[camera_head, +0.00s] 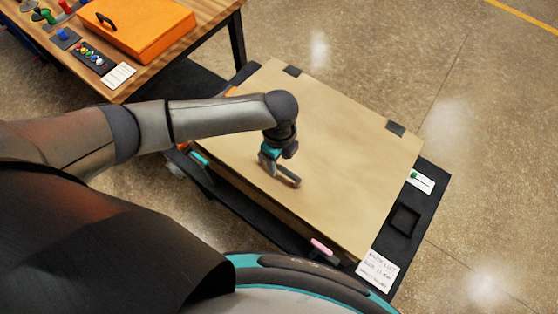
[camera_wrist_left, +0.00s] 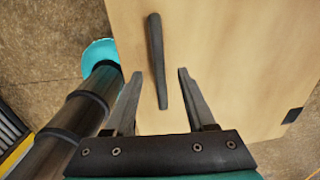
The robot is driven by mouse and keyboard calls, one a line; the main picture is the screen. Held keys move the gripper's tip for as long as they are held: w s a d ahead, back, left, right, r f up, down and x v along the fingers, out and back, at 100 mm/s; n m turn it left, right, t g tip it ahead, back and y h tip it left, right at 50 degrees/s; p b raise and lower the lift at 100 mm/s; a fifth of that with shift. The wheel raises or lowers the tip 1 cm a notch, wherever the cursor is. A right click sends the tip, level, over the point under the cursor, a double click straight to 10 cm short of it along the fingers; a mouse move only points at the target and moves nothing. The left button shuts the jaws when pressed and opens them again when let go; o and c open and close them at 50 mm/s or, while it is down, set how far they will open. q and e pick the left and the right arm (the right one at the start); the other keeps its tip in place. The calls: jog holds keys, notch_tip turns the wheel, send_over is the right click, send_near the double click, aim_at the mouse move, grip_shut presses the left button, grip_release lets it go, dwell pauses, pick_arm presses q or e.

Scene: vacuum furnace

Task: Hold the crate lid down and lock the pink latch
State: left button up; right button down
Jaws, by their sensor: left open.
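The tan crate lid (camera_head: 340,135) lies on the low crate and looks closed. The pink latch (camera_head: 321,246) is on the crate's near side, close to the front right corner; whether it is locked is too small to tell. My left gripper (camera_head: 283,178) is over the near left part of the lid. In the left wrist view its two fingers (camera_wrist_left: 160,74) are open, one on each side of a dark bar handle (camera_wrist_left: 155,45) on the lid (camera_wrist_left: 220,60). I cannot tell whether they touch it. My right gripper is out of view.
A teal latch (camera_head: 198,158) is on the crate's left part. A dark platform (camera_head: 432,200) under the crate carries white cards. A wooden table (camera_head: 215,25) with an orange case (camera_head: 140,30) stands at the upper left. The floor at right is clear.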

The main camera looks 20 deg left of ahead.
pick_arm(q)
jog(key=shift+f, duration=0.5)
grip_shut()
